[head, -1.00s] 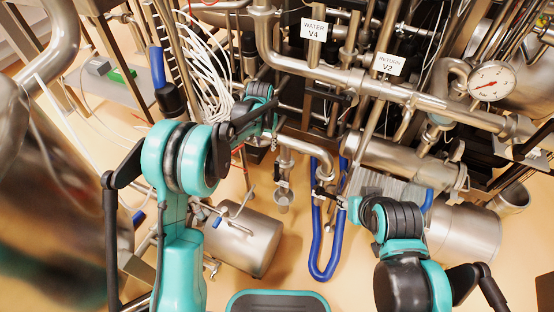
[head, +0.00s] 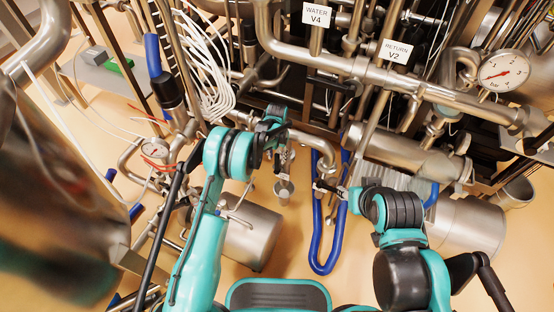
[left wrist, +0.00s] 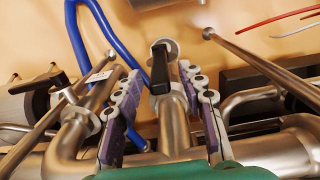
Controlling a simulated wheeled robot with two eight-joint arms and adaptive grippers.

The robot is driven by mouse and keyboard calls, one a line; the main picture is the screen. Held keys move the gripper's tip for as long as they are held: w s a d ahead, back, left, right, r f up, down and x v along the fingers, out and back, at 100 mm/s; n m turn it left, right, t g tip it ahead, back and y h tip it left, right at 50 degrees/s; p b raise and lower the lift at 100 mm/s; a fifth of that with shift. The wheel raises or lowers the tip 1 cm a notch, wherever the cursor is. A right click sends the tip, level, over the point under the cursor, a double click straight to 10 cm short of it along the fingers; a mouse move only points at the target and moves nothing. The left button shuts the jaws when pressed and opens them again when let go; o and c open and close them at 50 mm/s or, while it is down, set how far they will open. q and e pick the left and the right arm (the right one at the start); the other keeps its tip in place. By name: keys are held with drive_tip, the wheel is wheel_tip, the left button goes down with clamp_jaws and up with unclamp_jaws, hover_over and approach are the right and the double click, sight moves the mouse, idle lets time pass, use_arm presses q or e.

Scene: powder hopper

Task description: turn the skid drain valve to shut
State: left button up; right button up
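The drain valve with a black lever (left wrist: 160,70) sits on a short steel pipe in the left wrist view. The lever lies roughly in line with that pipe. My left gripper (left wrist: 160,74) is open, with one finger on each side of the lever and pipe, and gaps show on both sides. In the head view my left gripper (head: 282,150) is above the downward pipe end (head: 284,188) and mostly hidden by its wrist. My right gripper (head: 335,190) is near a blue hose; its fingers are too small to read.
The blue hose (head: 318,255) hangs in a loop, also seen in the left wrist view (left wrist: 100,40). Another black handle (left wrist: 38,84) with a white tag stands left of my fingers. A steel tank (head: 252,238) and pipework crowd round. Floor shows below the pipes.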

use_arm(q)
drive_tip(key=shift+f, duration=0.55)
drive_tip(key=shift+r, duration=0.1)
drive_tip(key=shift+c, duration=0.3)
clamp_jaws()
drive_tip(key=shift+w+a+f+g+h, duration=0.25)
drive_tip(key=shift+w+a+g+h, duration=0.1)
drive_tip(key=shift+a+h, duration=0.5)
drive_tip(key=shift+w+a+f+g+h, duration=0.2)
drive_tip(key=shift+w+a+g+h, duration=0.15)
drive_tip(key=shift+a+h, duration=0.55)
drive_tip(key=shift+w+a+f+g+h, duration=0.35)
drive_tip(key=shift+a+h, duration=0.35)
drive_tip(key=shift+h, duration=0.25)
drive_tip(key=shift+r, duration=0.1)
drive_tip(key=shift+o, duration=0.3)
unclamp_jaws()
